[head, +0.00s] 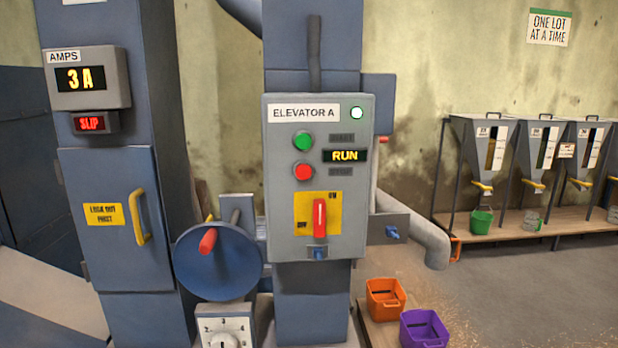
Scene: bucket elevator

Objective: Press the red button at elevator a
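The control box labelled ELEVATOR A (280,220) is a grey panel in the middle of the head view. Its red button (303,172) sits below a green button (303,141), beside the word STOP. A yellow display (345,156) reads RUN, and a round lamp (357,113) at the top right glows white. A red switch handle (320,217) on a yellow plate stands upright, toward ON. Neither of my grippers is in view, and nothing covers the red button.
A blue wheel with a red handle (208,241) stands left of the box. Orange (385,313) and purple (424,342) buckets stand at the lower right. Hoppers (483,150) line the back wall.

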